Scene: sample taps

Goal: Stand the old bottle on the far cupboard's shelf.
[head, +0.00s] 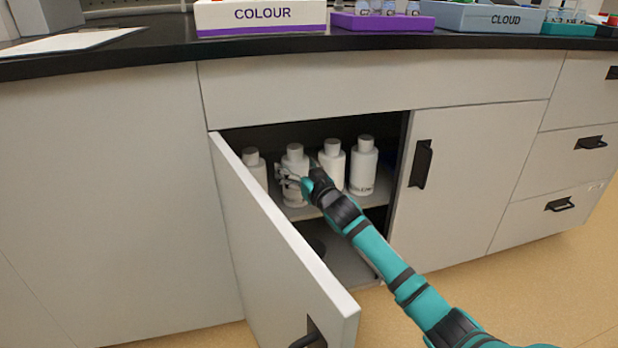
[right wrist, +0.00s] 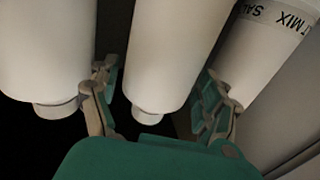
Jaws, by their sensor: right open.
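Several white capped bottles stand upright in a row on the shelf (head: 320,208) of the open cupboard. My right gripper (head: 287,178) reaches in at the second bottle from the left (head: 295,160). In the right wrist view, the open fingers of my right gripper (right wrist: 161,75) lie either side of a middle bottle (right wrist: 165,45), with gaps visible. A bottle to its left (right wrist: 45,45) and one to its right (right wrist: 255,55) stand close by; the right one has a partly readable label, "SAL… T MIX". I cannot tell which bottle is the old one. My left gripper is out of view.
The cupboard's left door (head: 275,250) stands open toward me, left of my right arm. The right door (head: 455,170) is shut. A lower compartment (head: 345,262) shows below the shelf. The black worktop (head: 150,52) above carries a COLOUR box (head: 262,15) and a CLOUD box (head: 490,17).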

